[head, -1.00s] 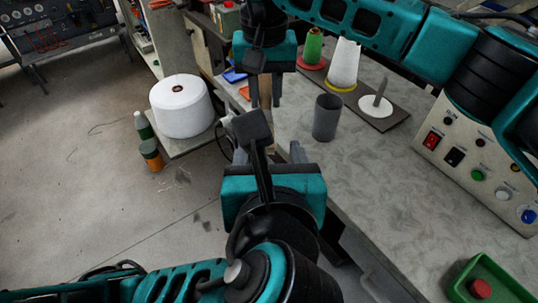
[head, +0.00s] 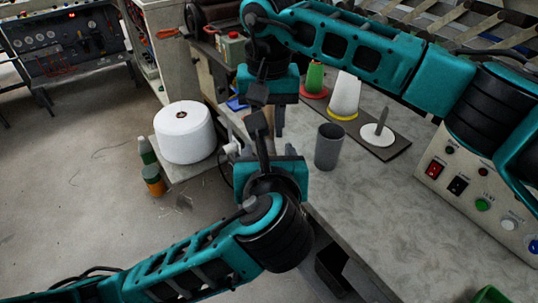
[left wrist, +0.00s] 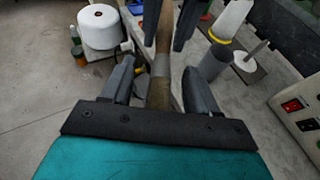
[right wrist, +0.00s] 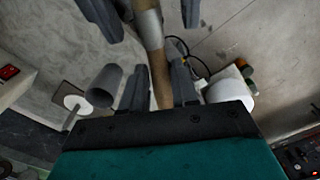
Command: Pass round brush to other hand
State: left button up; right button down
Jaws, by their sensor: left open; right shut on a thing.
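The round brush has a wooden handle with a metal ferrule. My right gripper (right wrist: 158,92) is shut on its wooden handle (right wrist: 160,75), with the ferrule (right wrist: 149,28) out beyond the fingers in the right wrist view. My left gripper (left wrist: 160,78) is open. In the left wrist view the ferrule (left wrist: 161,64) and handle (left wrist: 164,30) run between its fingers, with a gap on each side. In the head view my right gripper (head: 264,120) points down, facing my left gripper (head: 272,148) close below; the brush is mostly hidden there.
A grey cup (head: 328,147) stands on the bench (head: 400,205) just right of the grippers. Thread cones (head: 344,95) and a spindle plate (head: 379,135) stand behind it. A large white spool (head: 184,133) is at left. A control box (head: 470,180) is at right.

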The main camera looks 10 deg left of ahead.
pick_arm(q)
grip_shut()
pick_arm(e)
jog(key=c, duration=0.8)
grip_release()
jog(key=shift+r, duration=0.1)
notch_tip(320, 180, up, 12)
jog(key=shift+f, duration=0.1)
